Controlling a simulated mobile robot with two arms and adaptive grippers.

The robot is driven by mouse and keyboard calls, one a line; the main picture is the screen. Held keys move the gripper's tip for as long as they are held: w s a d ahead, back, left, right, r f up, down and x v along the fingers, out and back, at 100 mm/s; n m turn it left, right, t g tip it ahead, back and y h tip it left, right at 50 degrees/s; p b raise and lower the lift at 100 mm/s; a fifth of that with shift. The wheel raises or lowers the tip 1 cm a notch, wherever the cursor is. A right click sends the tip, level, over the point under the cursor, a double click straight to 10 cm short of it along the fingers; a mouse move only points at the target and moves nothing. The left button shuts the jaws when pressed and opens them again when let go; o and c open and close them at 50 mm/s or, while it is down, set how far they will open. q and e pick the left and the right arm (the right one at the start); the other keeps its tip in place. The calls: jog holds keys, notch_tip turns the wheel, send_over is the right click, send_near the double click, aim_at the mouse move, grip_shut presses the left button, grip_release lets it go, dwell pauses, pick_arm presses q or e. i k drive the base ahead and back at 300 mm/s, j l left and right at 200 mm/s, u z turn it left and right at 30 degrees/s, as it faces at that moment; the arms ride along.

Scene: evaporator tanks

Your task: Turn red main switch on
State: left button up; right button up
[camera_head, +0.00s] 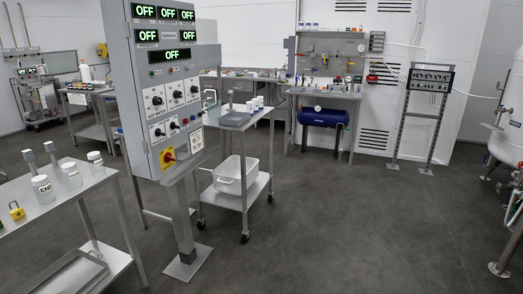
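The red main switch (168,157) is a red rotary knob on a yellow plate, low on the front of a grey control panel (150,90). The panel stands on a metal post left of the middle. Several displays at its top, such as the lowest one (172,54), read OFF in green. Black knobs (174,94) and smaller switches sit between the displays and the red switch. The exact angle of the red knob is too small to tell. Neither of my grippers shows in the head view.
A steel table (100,193) at the left holds jars and a yellow padlock (16,210). A wheeled cart (262,186) with a white bin (235,172) stands behind the panel. The dark floor (330,230) in front and to the right is clear. A tank (508,125) stands far right.

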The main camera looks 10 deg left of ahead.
aim_at(168, 158)
jog(key=i+l+u, duration=0.1)
jog(key=i, duration=1.65)
